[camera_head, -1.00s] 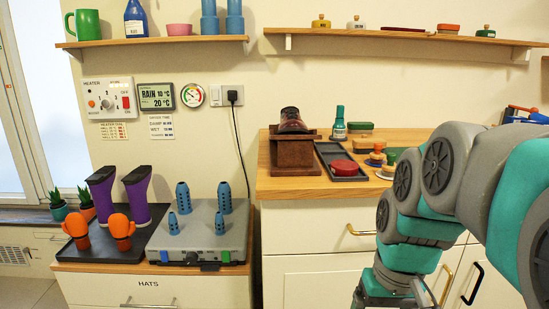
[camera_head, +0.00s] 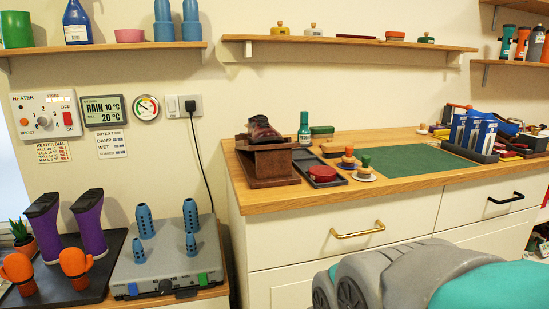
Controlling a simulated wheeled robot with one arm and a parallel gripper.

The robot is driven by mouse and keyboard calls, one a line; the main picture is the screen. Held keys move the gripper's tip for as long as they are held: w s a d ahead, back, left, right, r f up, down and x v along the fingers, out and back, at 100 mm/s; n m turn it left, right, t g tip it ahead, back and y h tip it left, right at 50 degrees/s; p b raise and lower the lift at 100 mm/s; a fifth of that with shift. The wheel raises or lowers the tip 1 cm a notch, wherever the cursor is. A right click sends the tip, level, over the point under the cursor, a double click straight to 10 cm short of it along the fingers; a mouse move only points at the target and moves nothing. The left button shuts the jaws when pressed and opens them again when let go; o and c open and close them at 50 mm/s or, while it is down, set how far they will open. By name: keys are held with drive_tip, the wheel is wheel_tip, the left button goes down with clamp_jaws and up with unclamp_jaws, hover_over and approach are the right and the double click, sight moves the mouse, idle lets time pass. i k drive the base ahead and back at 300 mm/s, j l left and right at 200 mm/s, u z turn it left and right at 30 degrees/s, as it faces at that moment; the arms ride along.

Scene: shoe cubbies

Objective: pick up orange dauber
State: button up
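A small dauber with an orange-brown knob (camera_head: 348,158) stands upright on the wooden counter, just right of a dark tray. My arm shows at the lower right, in front of the drawers. My gripper is out of view, so its state does not show.
The dark tray (camera_head: 306,157) holds a round red tin (camera_head: 322,174). A brown wooden stand (camera_head: 269,162) is to its left. A green mat (camera_head: 420,161) lies to the right, before a rack of blue boxes (camera_head: 472,134). Shelves (camera_head: 350,43) hang above.

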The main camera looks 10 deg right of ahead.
sight(348, 160)
drive_tip(key=j+z, duration=0.35)
drive_tip(key=i+j+z, duration=0.1)
drive_tip(key=j+z, duration=0.55)
